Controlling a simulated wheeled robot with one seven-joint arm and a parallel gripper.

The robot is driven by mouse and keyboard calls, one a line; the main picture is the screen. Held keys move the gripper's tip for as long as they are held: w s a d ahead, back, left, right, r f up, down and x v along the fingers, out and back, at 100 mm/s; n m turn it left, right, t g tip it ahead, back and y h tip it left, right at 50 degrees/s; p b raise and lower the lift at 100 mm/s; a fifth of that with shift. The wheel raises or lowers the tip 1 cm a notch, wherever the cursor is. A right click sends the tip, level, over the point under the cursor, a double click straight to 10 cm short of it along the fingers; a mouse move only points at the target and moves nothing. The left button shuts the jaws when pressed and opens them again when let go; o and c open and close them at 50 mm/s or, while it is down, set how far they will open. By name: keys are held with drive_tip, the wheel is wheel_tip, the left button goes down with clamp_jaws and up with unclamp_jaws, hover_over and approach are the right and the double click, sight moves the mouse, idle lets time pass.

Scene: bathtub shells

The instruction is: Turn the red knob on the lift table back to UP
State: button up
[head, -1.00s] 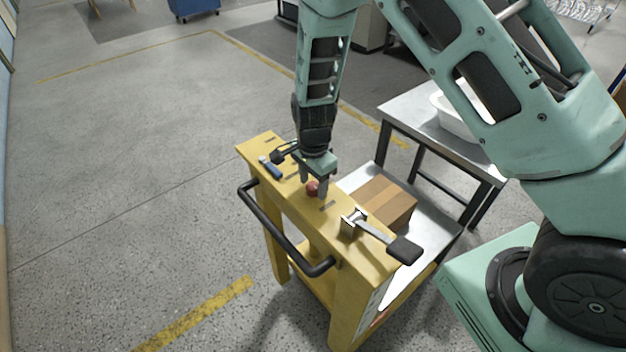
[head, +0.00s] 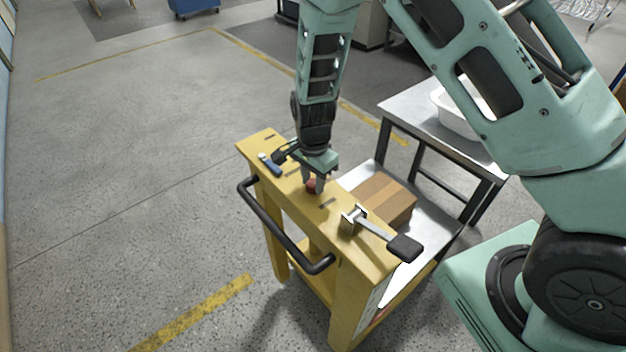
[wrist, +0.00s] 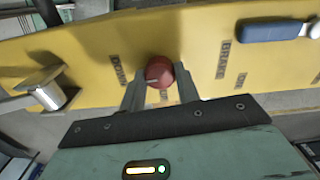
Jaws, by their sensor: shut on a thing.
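The red knob (wrist: 159,71) sits on the yellow top panel of the lift table (head: 283,196), also seen in the head view (head: 311,187). My gripper (wrist: 160,88) is shut on the knob, with one finger on each side. A pale pointer line on the knob points to the left in the wrist view, roughly level. Dark lettering is on the panel on both sides of the knob; the left word looks like "DOWN" (wrist: 117,70). The word on the right of the knob (wrist: 222,60) is hard to read.
A lever with a black pedal-like end (head: 404,248) stands on the panel's near right. A blue-handled lever (head: 270,165) is at the far left. A black push bar (head: 285,238) runs along the front. A cardboard box (head: 380,203) lies on the platform, beside a steel table (head: 415,118).

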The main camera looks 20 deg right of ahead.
drive_tip(key=n+b, duration=0.1)
drive_tip(key=n, duration=0.3)
drive_tip(key=n+b, duration=0.2)
drive_tip(key=n, duration=0.2)
drive_tip(key=shift+n, duration=0.4)
drive_tip(key=n+b, duration=0.1)
drive_tip(key=n, duration=0.3)
drive_tip(key=shift+n, duration=0.3)
drive_tip(key=shift+n+b, duration=0.3)
drive_tip(key=shift+n, duration=1.3)
drive_tip(key=o, duration=1)
drive_tip(key=shift+r, duration=0.1)
